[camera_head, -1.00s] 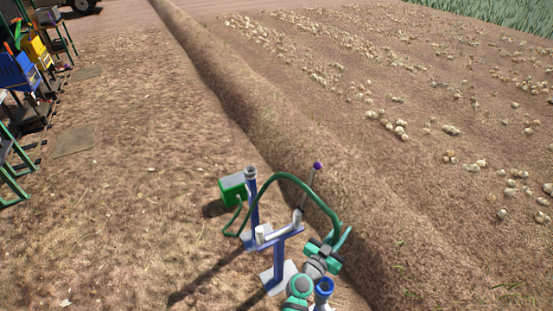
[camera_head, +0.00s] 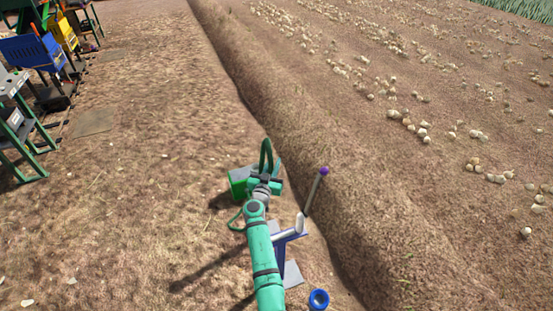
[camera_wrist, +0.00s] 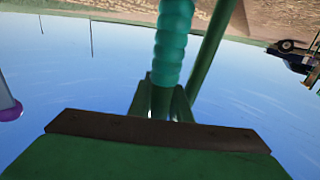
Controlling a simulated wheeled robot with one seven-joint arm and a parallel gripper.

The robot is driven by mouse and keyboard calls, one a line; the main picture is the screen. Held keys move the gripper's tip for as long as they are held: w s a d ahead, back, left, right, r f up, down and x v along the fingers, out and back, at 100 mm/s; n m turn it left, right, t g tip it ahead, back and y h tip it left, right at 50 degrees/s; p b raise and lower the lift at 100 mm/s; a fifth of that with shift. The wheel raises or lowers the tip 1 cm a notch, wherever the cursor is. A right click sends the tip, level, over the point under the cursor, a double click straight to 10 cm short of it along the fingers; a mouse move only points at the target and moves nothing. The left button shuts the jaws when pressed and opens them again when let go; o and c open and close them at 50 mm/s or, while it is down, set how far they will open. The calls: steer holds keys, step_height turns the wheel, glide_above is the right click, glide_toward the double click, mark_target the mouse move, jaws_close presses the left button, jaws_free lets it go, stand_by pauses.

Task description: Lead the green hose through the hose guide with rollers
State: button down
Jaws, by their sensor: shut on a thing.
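The hose guide (camera_head: 288,235) stands on the soil in the head view, a blue frame with white rollers, partly hidden by my arm. A rod with a purple knob (camera_head: 323,171) rises at its right side. The green hose (camera_head: 265,151) arches up at my gripper (camera_head: 264,186), and a lower loop hangs left of my arm. In the wrist view, my gripper (camera_wrist: 161,103) is shut on the ribbed green hose (camera_wrist: 173,45). My arm hides whether the hose lies between the rollers.
A blue ring-shaped part (camera_head: 319,299) is at the bottom edge. A ridge of soil (camera_head: 330,165) runs along the right, with onions (camera_head: 420,130) beyond it. Green and blue machinery (camera_head: 35,50) stands at the upper left. Bare ground (camera_head: 140,170) lies open on the left.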

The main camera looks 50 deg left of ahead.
steer(key=s+d, duration=0.5)
steer(key=d, duration=0.8)
steer(key=s+d, duration=0.6)
steer(key=d, duration=0.8)
steer(key=s+d, duration=0.6)
steer(key=d, duration=0.8)
steer(key=shift+s+r, duration=0.25)
stand_by(0.6)
steer(key=shift+d, duration=0.15)
